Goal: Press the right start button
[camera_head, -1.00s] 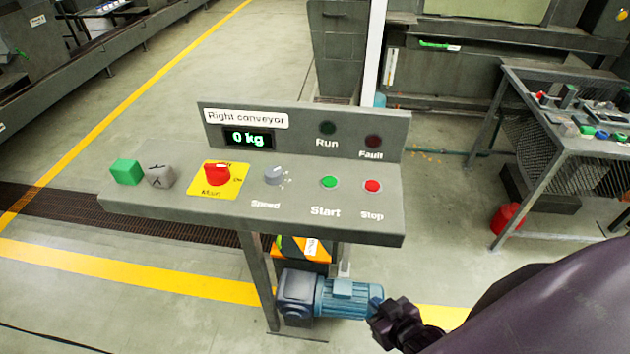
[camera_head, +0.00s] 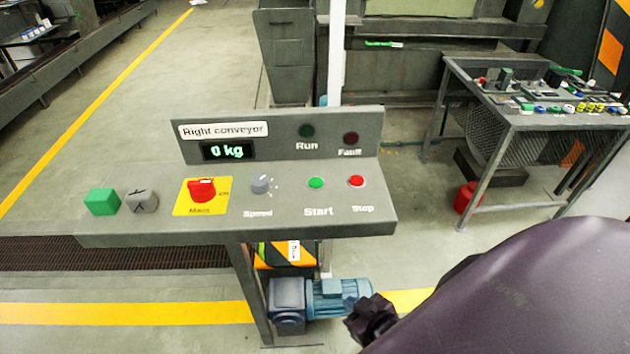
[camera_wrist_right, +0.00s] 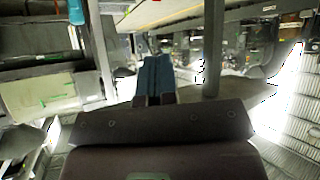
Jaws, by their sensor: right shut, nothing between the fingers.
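The green start button (camera_head: 316,183) sits on the sloping top of the right conveyor control panel (camera_head: 130,222), above the word "Start". The red stop button (camera_head: 356,181) is to its right. My right gripper (camera_head: 366,318) is below and in front of the panel, apart from the button. In the right wrist view its shut fingers (camera_wrist_right: 155,80) are empty. My left gripper is not in view.
The red main switch (camera_head: 201,190) and grey speed knob (camera_head: 262,184) are left of the start button. A blue motor (camera_head: 335,298) is below. A cluttered workbench (camera_head: 520,120) stands at right.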

